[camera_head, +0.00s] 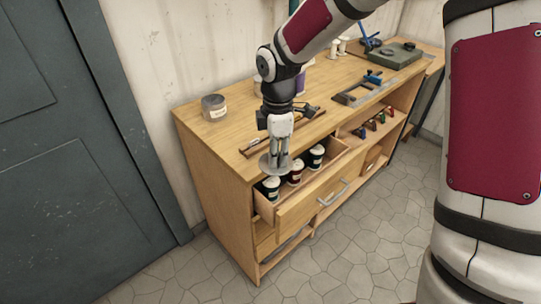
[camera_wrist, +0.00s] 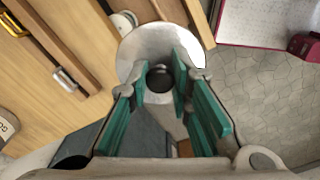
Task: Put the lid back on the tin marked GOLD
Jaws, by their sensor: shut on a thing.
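My gripper (camera_head: 278,156) is shut on a round grey metal lid (camera_head: 266,168), held flat just above the open drawer. In the wrist view the lid (camera_wrist: 135,45) has a dark knob between the green pads of my gripper (camera_wrist: 165,80). A short round tin (camera_head: 213,107) with a pale label stands on the bench top at the left, apart from the lid. Its label is too small to read there. A pale label (camera_wrist: 6,127) at the left edge of the wrist view seems to begin with GO; the rest is cut off.
The open drawer (camera_head: 311,193) holds several dark and red containers with white tops (camera_head: 296,172), below and beside the lid. Long tools (camera_head: 256,146) lie on the wooden bench top near my gripper. A blue-handled metal tool (camera_head: 362,88) lies farther right. Bench top around the tin is clear.

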